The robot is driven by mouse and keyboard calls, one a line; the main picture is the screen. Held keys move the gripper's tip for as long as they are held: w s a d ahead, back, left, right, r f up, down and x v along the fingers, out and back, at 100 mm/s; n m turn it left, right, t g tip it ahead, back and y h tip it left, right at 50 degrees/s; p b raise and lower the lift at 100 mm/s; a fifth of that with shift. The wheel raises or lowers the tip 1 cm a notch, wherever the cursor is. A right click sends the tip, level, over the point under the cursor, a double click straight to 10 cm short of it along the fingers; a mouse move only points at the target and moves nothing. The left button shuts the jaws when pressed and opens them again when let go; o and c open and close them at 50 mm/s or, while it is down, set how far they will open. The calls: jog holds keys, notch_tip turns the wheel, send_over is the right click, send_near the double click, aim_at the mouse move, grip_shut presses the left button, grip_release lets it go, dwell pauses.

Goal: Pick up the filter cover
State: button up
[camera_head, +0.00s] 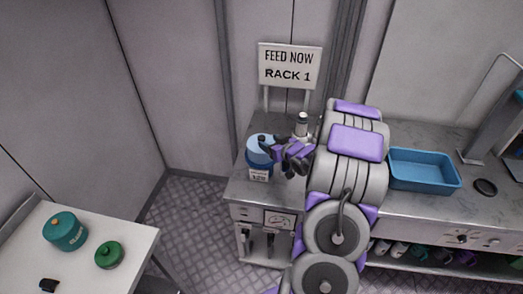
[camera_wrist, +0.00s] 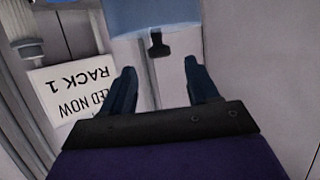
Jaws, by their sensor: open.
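A blue container (camera_head: 257,172) with a white label stands on the left end of the counter. Its light blue top (camera_head: 258,144), which looks like the filter cover, has a dark knob. My gripper (camera_head: 275,150) is close to the right side of this top. In the wrist view, my gripper (camera_wrist: 160,82) is open, with nothing between its two dark fingers. The black knob (camera_wrist: 158,45) shows just beyond the fingertips, lined up with the gap, and a blue surface (camera_wrist: 150,14) lies at the top edge. I cannot tell whether a finger touches the container.
A sign reading "FEED NOW RACK 1" (camera_head: 290,66) stands behind. A white-capped bottle (camera_head: 301,124) is close to my gripper. A blue tray (camera_head: 424,187) is right of my arm. A separate table (camera_head: 110,226) at lower left holds a teal canister (camera_head: 65,232) and a green lidded one (camera_head: 109,256).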

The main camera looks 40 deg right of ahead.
aim_at(264, 139)
jog(key=shift+w+a+f, duration=0.2)
jog(key=shift+w+f, duration=0.1)
jog(key=shift+w, duration=0.45)
jog(key=shift+w+d+f, duration=0.15)
jog(key=shift+w+d, duration=0.15)
jog(key=shift+d, duration=0.1)
jog(key=b+x, duration=0.1)
jog(key=x, duration=0.3)
jog(key=shift+w+d+f+b, duration=0.15)
jog(key=shift+f+b, duration=0.1)
jog(key=shift+b, duration=0.15)
jog(key=shift+w+a, duration=0.15)
jog(key=shift+a, duration=0.05)
jog(key=shift+a+r, duration=0.2)
jog(key=shift+a, duration=0.1)
jog(key=shift+d+f, duration=0.15)
jog(key=shift+d, duration=0.35)
jog(key=c, duration=0.6)
jog(key=shift+a, duration=0.25)
grip_shut()
jog(key=shift+d, duration=0.1)
